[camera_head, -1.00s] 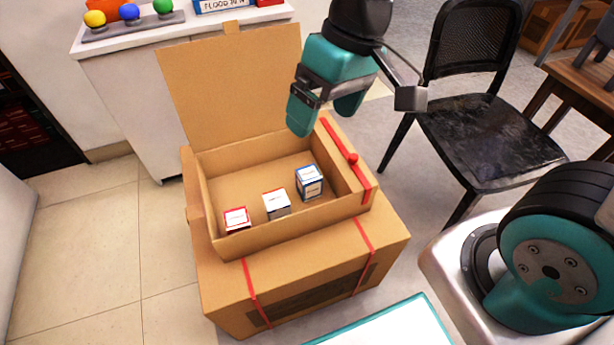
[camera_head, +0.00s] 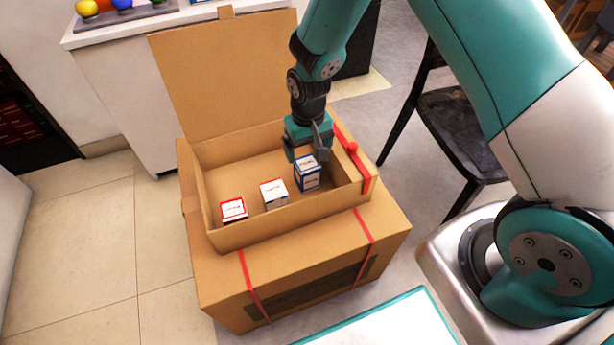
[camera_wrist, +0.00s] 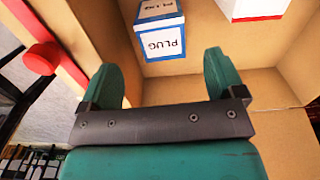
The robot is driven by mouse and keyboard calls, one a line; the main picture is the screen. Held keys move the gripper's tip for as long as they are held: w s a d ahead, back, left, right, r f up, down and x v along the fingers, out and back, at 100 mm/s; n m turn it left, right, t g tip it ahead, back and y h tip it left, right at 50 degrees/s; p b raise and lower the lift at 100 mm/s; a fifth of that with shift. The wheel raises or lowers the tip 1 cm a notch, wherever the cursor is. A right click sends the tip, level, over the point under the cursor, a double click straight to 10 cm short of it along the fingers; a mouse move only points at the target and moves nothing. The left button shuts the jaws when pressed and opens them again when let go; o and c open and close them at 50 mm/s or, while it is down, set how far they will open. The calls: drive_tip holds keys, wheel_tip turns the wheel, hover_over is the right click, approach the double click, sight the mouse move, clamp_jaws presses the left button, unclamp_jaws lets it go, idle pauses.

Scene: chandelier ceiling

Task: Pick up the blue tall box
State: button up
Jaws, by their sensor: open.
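The blue tall box (camera_head: 307,176) is white with blue edges and stands upright at the right end of the open cardboard box (camera_head: 222,238). In the wrist view the blue tall box (camera_wrist: 163,42) shows its "PLUG" label, seen upside down, ahead of the fingers and between their lines. My gripper (camera_head: 308,152) is open and empty, at the far side of the blue tall box and close above it. In the wrist view both teal fingers of my gripper (camera_wrist: 164,75) stand apart. I cannot tell whether a finger touches the box.
A white box (camera_head: 274,194) and a shorter red-edged box (camera_head: 233,209) stand to the left in the same cardboard box. Its raised lid (camera_head: 225,80) stands at the back. A red knob (camera_head: 351,147) is on the right rim. A black chair (camera_head: 455,130) stands at right.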

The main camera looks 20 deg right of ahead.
sight(307, 163)
wheel_tip(307, 163, down, 9)
drive_tip(key=shift+w+a+b, duration=0.1)
drive_tip(key=shift+a+b, duration=0.05)
drive_tip(key=shift+b, duration=1.1)
drive_tip(key=shift+r, duration=0.1)
drive_tip(key=c, duration=1)
drive_tip(key=shift+r, duration=0.1)
drive_tip(key=shift+c, duration=0.2)
